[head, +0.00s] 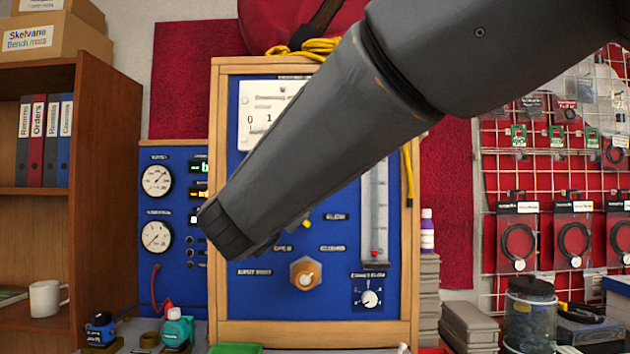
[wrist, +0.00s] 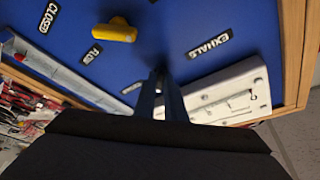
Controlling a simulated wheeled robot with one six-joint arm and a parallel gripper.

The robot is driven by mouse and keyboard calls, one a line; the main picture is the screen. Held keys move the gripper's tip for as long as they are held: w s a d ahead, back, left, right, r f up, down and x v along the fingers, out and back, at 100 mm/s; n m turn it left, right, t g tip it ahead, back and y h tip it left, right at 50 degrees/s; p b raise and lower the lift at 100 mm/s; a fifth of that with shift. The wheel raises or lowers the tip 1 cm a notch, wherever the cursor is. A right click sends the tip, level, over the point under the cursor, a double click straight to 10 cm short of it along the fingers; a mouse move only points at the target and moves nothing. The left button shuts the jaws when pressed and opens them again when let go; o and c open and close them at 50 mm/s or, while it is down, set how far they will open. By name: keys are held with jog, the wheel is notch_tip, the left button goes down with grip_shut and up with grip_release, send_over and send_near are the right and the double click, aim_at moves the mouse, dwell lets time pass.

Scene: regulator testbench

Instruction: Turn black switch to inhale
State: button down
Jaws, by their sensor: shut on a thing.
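My gripper (wrist: 163,82) points at the blue panel (wrist: 255,20) in the wrist view. Its two fingers are close together and shut on the small black switch (wrist: 158,72), of which only a dark bit shows at the fingertips. Which way the switch is turned cannot be told. A label reading EXHALE (wrist: 208,43) lies to the right of the fingertips. No label for inhale can be read. In the head view my arm covers the switch and the gripper, in front of the wood-framed panel (head: 236,300).
A yellow lever (wrist: 115,32) sticks out near the fingers.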

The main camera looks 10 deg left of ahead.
dwell(0.3)
jog(key=c, duration=1.8)
grip_release()
jog(key=b+v, duration=0.1)
jog(key=v, duration=0.6)
jog(key=shift+s+f+b, duration=0.15)
jog(key=shift+s+b, duration=0.15)
jog(key=shift+s, duration=0.05)
